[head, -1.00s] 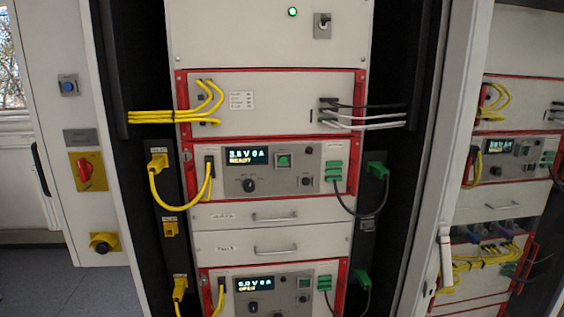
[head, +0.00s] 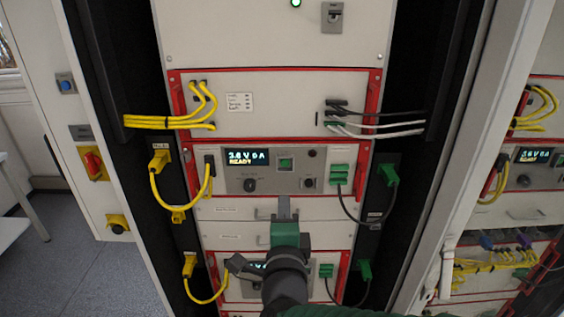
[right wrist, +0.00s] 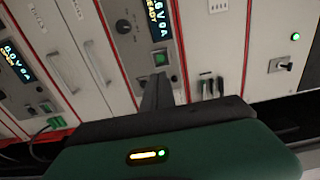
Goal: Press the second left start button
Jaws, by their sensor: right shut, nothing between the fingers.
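The upper cycler unit (head: 224,181) in the middle rack has a lit display (head: 247,157) that reads READY. To the right of the display is a square green start button (head: 285,164); it also shows in the right wrist view (right wrist: 160,58). My right gripper (head: 284,202) is shut and empty, in front of the drawers just below that unit, with its tips below the button in the head view. In the right wrist view the fingers (right wrist: 157,82) point toward the button; contact cannot be seen. The lower unit is partly hidden behind my right arm. My left gripper is not in view.
Yellow cables (head: 165,122) loop on the left, and black and white cables (head: 385,125) on the right. Drawers with handles lie between the units. A second rack with a READY display (head: 533,155) stands at the right. A red switch (head: 94,164) is at the far left.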

